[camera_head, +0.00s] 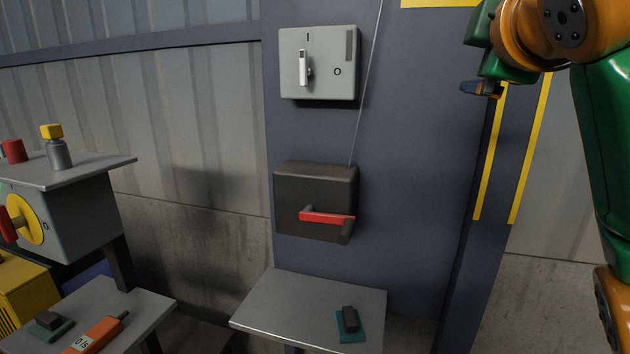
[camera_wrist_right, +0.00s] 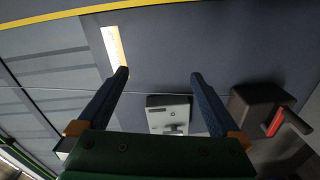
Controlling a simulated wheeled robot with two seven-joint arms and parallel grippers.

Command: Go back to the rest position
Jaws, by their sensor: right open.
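My right gripper (camera_head: 482,89) is at the upper right of the head view, in front of the blue-grey panel and apart from the switch boxes. In the right wrist view its two blue fingers (camera_wrist_right: 160,85) are spread with nothing between them that they touch. My right arm, orange and green, comes down along the right edge. My left gripper does not show in either view.
A grey switch box (camera_head: 328,85) with a white lever hangs on the panel. Below it is a dark box (camera_head: 300,187) with a red handle (camera_head: 327,217). A grey shelf (camera_head: 275,305) bears a small dark block on a teal base (camera_head: 350,326). Tables with items stand left.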

